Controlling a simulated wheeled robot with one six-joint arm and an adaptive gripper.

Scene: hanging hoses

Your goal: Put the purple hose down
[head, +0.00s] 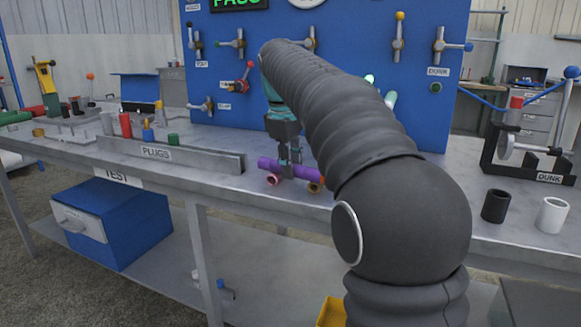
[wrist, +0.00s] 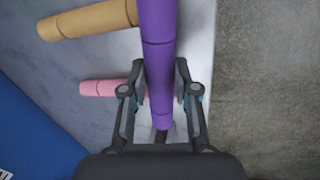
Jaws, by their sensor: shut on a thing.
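The purple hose (head: 268,164) is between the fingers of my gripper (head: 289,162), low over the front part of the grey bench (head: 345,196). In the wrist view the purple hose (wrist: 157,45) runs lengthwise between both fingers of my gripper (wrist: 156,78), which is shut on it. I cannot tell whether the hose touches the bench or the pieces beside it. A pink hose (wrist: 98,88) and a tan hose (wrist: 88,20) lie beside and partly under it. The pink hose (head: 272,180) and tan hose (head: 314,187) also show in the head view.
A long holder labelled PLUGS (head: 170,155) stands left of my gripper. A blue panel (head: 330,60) with valves rises behind. A black cup (head: 496,206), a white cup (head: 553,214) and the DUNK stand (head: 530,165) are at the right. The bench's front edge is close by.

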